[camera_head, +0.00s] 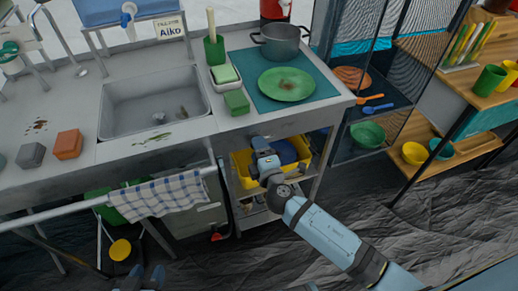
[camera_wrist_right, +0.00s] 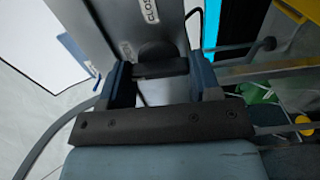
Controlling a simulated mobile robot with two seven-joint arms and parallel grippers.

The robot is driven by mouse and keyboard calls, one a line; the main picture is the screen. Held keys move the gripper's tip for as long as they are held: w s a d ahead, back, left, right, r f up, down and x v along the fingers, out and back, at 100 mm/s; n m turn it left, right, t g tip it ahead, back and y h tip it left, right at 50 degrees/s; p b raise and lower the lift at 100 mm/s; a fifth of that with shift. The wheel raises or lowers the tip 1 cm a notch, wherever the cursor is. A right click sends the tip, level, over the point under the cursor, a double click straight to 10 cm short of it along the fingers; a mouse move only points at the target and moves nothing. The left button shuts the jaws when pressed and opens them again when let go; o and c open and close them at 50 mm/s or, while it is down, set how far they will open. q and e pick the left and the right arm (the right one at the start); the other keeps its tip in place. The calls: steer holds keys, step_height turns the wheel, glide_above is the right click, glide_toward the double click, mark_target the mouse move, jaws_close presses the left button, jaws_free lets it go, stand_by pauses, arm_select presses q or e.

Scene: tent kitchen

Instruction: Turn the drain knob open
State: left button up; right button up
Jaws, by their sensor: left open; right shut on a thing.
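The drain knob (camera_wrist_right: 156,50) is a dark rounded piece on a grey panel (camera_wrist_right: 110,25) in the right wrist view. A label reading "CLOS", cut off by the frame edge, is on the panel. My right gripper (camera_wrist_right: 162,72) has a blue finger on each side of the knob and is shut on it. In the head view my right gripper (camera_head: 262,146) reaches under the counter's front edge, right of the sink (camera_head: 155,103); its own arm and the counter hide the knob there. My left gripper (camera_head: 146,277) is open and empty at the bottom edge, far from the knob.
A yellow bin (camera_head: 243,172) with a blue item stands on the shelf by my right gripper. A checked towel (camera_head: 160,195) hangs on the rail left of it. A green plate (camera_head: 285,84) and a grey pot (camera_head: 280,40) are on the counter above.

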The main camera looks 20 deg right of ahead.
steer(key=shift+w+r, duration=0.1)
steer(key=shift+r, duration=0.05)
stand_by(0.4)
steer(key=o, duration=0.9)
steer(key=shift+f, duration=0.2)
